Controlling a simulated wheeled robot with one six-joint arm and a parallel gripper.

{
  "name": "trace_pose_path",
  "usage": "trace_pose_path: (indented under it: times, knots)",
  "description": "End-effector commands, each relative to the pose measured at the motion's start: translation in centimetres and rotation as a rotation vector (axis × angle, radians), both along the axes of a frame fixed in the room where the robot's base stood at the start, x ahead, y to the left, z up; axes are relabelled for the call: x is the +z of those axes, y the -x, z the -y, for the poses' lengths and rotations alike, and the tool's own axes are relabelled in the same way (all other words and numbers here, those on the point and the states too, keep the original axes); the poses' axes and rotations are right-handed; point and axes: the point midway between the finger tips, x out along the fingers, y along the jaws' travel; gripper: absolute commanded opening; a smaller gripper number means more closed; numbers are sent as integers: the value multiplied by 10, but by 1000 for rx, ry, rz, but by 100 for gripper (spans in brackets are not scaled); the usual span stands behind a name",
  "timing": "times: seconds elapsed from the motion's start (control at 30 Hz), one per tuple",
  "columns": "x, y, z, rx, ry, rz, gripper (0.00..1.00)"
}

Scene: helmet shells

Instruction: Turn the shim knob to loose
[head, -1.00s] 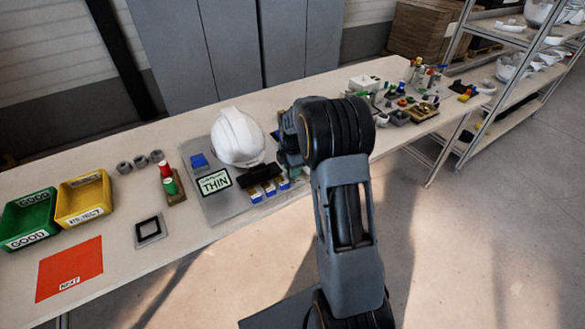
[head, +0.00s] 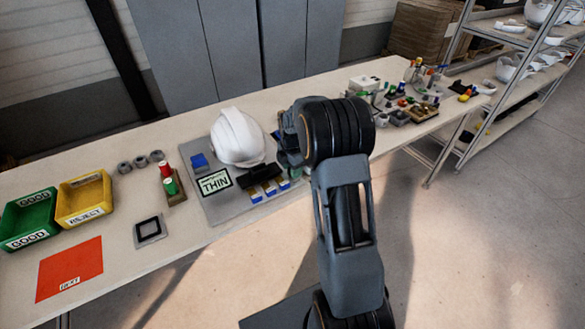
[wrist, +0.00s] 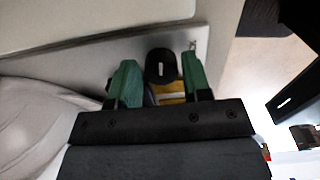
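A black round knob (wrist: 161,66) with a short white mark shows in the wrist view, on the grey plate (wrist: 110,58). My gripper (wrist: 160,70) is open, with one green finger on each side of the knob. Narrow gaps seem to remain, and I cannot tell whether either finger touches it. Any setting labels around the knob are not readable. In the head view the knob is hidden behind my arm. The white helmet shell (head: 237,138) sits on the same grey plate (head: 222,207), behind a sign reading THIN (head: 214,183).
Yellow-and-blue blocks (head: 268,188) line the plate's front, close to my gripper. The helmet shell rises just left of it. A yellow REJECT bin (head: 84,198) and a green GOOD bin (head: 29,219) stand far left. Small parts (head: 405,100) crowd the table's right end.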

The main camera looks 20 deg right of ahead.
Motion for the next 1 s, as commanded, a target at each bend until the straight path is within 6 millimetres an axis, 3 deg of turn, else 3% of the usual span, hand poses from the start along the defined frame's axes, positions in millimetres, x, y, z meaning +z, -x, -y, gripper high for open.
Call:
trace_pose_path:
  times: [0.27, 0.8, 1.0]
  knots:
    - [6, 0, 0, 0, 1, 0, 44]
    - [105, 0, 0, 0, 1, 1, 44]
    - [128, 0, 0, 0, 0, -1, 44]
